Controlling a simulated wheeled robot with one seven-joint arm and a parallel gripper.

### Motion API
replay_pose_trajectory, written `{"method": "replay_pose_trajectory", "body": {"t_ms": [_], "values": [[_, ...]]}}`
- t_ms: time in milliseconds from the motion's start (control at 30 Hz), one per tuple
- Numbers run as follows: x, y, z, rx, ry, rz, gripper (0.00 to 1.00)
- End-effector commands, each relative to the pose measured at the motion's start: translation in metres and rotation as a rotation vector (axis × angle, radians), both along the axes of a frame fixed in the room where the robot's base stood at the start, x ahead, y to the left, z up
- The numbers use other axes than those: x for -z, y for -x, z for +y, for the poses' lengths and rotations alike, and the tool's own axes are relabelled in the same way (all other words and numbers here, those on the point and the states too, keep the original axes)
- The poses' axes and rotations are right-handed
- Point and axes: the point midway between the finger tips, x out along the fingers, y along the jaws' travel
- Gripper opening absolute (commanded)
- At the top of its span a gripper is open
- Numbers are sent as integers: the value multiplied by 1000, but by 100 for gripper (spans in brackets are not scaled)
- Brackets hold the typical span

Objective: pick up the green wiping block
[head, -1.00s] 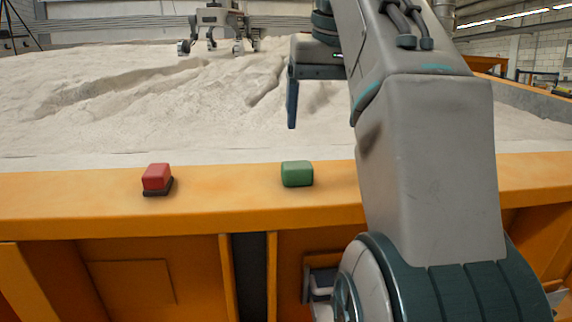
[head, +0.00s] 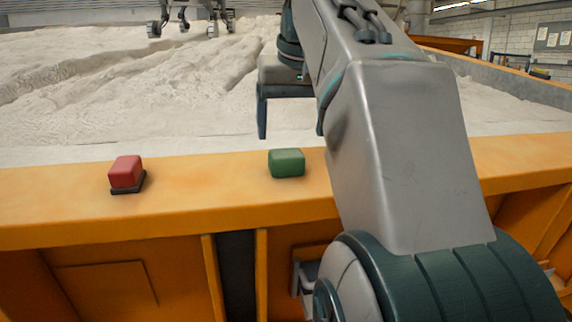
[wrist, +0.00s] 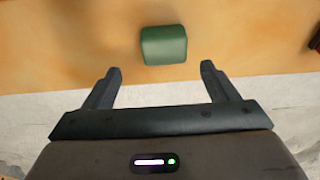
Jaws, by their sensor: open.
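The green wiping block (head: 287,163) rests on the orange rim (head: 215,198) of the sandbed, right of the picture's middle line of the rim's red object. In the wrist view the green block (wrist: 164,45) lies ahead of my gripper (wrist: 160,74), roughly centred between the two fingers and just beyond their tips. The fingers are apart with nothing between them. In the head view my gripper (head: 263,136) hangs above the sand behind the block; one finger shows clearly and the other is hidden by my arm.
A red block (head: 126,172) on a dark base sits on the rim to the left. A legged or wheeled machine (head: 190,18) stands on the sand (head: 130,95) at the back. The rim between the red and green blocks is clear.

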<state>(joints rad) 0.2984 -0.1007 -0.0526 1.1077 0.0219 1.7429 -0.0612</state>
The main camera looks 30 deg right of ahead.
Motion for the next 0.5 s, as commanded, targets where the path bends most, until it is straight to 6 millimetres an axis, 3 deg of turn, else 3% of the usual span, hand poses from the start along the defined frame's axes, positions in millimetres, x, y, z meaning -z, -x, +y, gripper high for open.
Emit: {"method": "replay_pose_trajectory", "body": {"t_ms": [500], "values": [[40, -18, 2, -3, -1, 3, 80]]}}
